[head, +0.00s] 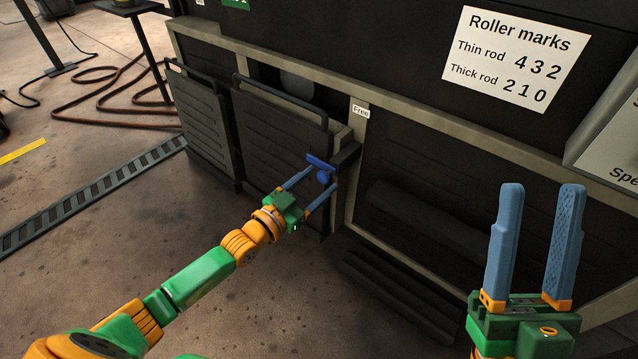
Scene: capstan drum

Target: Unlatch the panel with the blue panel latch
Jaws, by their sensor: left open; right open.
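The blue panel latch (321,168) sits at the right edge of a dark panel (275,135), beside a beige post. It has a flat bar and a rounded knob below it. My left gripper (322,182) is open, with one finger on each side of the latch knob. I cannot tell whether the fingers touch it. My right gripper (537,190) is open and empty at the lower right, fingers pointing up, well apart from the latch.
A second dark panel (200,115) with a handle stands to the left. A "Free" label (361,111) is on the post. A roller marks sign (514,58) hangs upper right. Dark bars (400,295) lie low below the frame. A metal floor track (90,195) and brown hose (100,85) lie left.

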